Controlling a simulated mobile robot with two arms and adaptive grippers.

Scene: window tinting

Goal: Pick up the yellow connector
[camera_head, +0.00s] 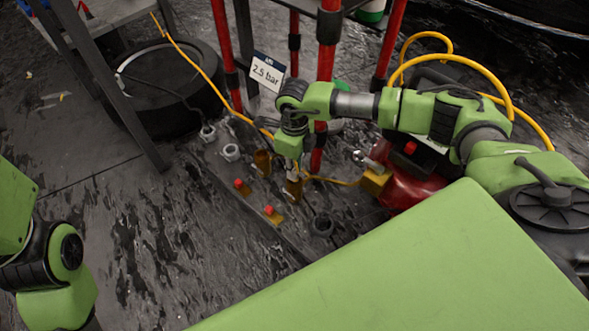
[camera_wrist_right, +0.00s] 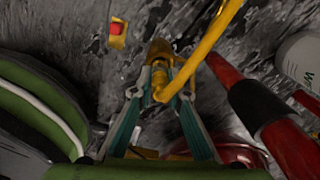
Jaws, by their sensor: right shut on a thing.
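The yellow connector (camera_wrist_right: 160,80) sits between the two fingers of my right gripper (camera_wrist_right: 160,95) in the right wrist view, with a yellow hose running up from it. The gripper is shut on it. A brass-coloured fitting (camera_wrist_right: 159,49) lies right at the connector's far end; I cannot tell whether they are joined. In the head view my right gripper (camera_head: 292,172) points down just above a brass-coloured fitting (camera_head: 294,191), and the connector is mostly hidden there. Of my left arm only links show at the left edge; its gripper is out of view.
Brass pieces with red tops (camera_head: 270,212) and another brass fitting (camera_head: 262,161) lie nearby on the dark floor. Red posts (camera_head: 327,50) stand close behind my right gripper. A sign reads 2.5 bar (camera_head: 266,72). A red tank (camera_head: 408,188) is to the right.

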